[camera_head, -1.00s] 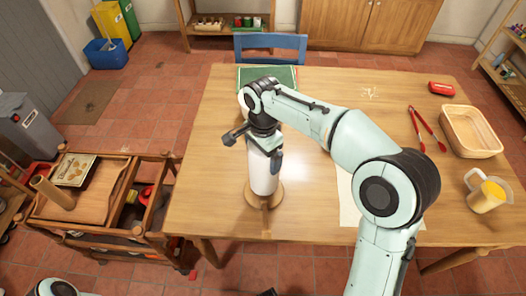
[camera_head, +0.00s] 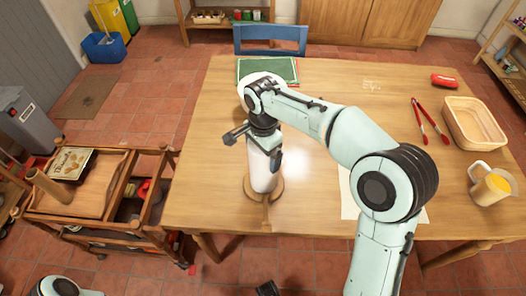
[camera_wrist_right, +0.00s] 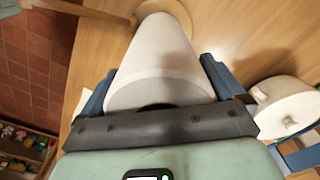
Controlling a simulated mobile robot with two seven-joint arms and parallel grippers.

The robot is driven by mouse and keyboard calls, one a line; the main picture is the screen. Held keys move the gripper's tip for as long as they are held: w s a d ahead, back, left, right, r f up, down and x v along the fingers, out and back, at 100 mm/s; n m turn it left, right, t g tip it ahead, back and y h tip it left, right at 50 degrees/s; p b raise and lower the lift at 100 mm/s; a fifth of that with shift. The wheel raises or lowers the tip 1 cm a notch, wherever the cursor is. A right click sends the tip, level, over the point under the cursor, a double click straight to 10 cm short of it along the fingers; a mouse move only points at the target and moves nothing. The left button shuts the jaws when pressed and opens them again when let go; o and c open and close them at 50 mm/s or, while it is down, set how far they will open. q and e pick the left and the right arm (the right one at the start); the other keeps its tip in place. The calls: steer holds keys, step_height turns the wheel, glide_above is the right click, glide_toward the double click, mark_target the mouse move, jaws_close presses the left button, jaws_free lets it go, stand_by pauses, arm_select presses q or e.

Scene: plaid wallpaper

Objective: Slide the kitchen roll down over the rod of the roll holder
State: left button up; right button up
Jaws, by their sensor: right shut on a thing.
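The white kitchen roll (camera_head: 262,172) is upright in the head view, at the table's front left part. My right gripper (camera_head: 260,150) is shut on its upper part. The roll holder's round wooden base (camera_head: 276,195) is directly under the roll, and the lower end of the roll covers its middle. The rod is hidden, and I cannot tell whether the roll touches the base. In the right wrist view the roll (camera_wrist_right: 160,60) runs from between the fingers to the base (camera_wrist_right: 178,9). A dark part at the bottom edge of the head view may be my left gripper (camera_head: 267,288); its jaws do not show clearly.
A round white object (camera_wrist_right: 287,106) stands behind the gripper, near the blue chair (camera_head: 270,38). A wooden cart (camera_head: 95,215) stands left.

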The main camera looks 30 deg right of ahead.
steer(key=o, duration=1.1)
steer(key=shift+r, duration=0.1)
step_height(320, 180, up, 13)
steer(key=p, duration=0.3)
steer(key=shift+r, duration=0.15)
